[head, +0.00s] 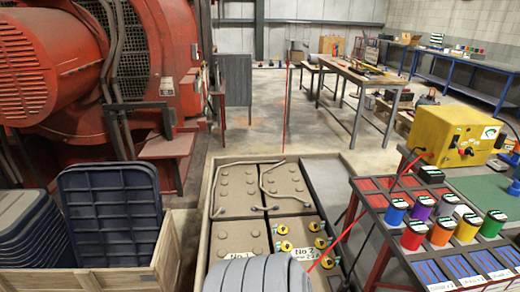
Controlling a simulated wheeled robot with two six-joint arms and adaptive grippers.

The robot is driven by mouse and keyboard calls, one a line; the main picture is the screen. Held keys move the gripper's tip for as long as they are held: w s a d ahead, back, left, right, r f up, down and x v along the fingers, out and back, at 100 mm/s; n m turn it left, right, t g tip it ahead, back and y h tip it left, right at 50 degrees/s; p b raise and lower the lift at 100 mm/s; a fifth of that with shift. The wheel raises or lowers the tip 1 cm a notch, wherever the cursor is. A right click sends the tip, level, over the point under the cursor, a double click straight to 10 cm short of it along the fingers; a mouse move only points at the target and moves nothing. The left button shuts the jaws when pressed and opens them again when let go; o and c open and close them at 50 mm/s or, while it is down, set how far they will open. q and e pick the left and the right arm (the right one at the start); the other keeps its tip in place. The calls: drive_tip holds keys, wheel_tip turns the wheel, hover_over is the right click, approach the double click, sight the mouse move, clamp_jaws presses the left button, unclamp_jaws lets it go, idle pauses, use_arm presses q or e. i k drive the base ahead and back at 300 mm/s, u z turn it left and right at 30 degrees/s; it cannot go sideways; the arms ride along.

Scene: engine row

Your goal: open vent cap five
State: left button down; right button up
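Several yellow vent caps (286,246) sit on the battery block marked No 2 (297,256), in a low tray in the lower middle of the head view. They stand in two short columns, with small teal parts beside some of them. Cap numbers are too small to read, so I cannot tell which one is five. The caps appear seated on the block; whether any is loosened cannot be made out.
A rack of coloured canisters (412,235) stands right of the batteries, with a yellow box (455,135) behind it. A wooden crate (168,253) with dark bins is at left, below a red engine (50,60). A red cable (345,236) runs over the batteries' right side.

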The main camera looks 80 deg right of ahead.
sight(282, 230)
drive_tip(key=z, duration=2.1)
